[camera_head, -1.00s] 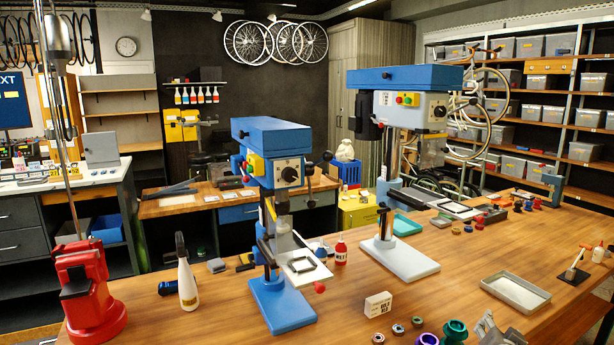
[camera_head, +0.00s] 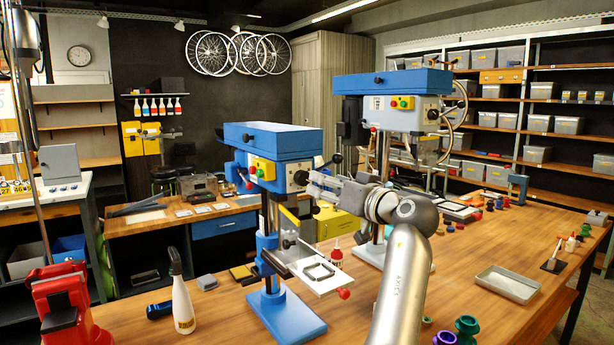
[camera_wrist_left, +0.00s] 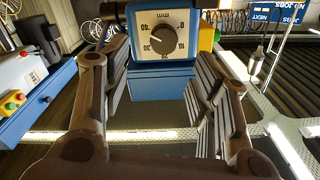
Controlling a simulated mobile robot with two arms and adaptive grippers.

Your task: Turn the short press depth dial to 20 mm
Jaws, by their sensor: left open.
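The short press (camera_head: 268,145) is blue and stands in the middle of the head view. Its depth dial (camera_head: 301,178) is on the front of the head, partly hidden by my gripper. In the left wrist view, the dial (camera_wrist_left: 163,38) has a dark round knob on a pale face, seen upside down, with numbers from 0 to 40 and "mm". I cannot tell clearly where it points. My left gripper (camera_head: 312,184) is in front of the dial. In the wrist view its fingers (camera_wrist_left: 165,65) are apart, on either side of the dial, with nothing between them. My right gripper is not in view.
A taller blue-topped press (camera_head: 390,85) stands behind, to the right. The lever knob (camera_head: 337,159) of the short press is close to my gripper. A white bottle (camera_head: 182,300) and a red vise-like stand (camera_head: 62,310) are at left. A grey tray (camera_head: 508,283) lies at right.

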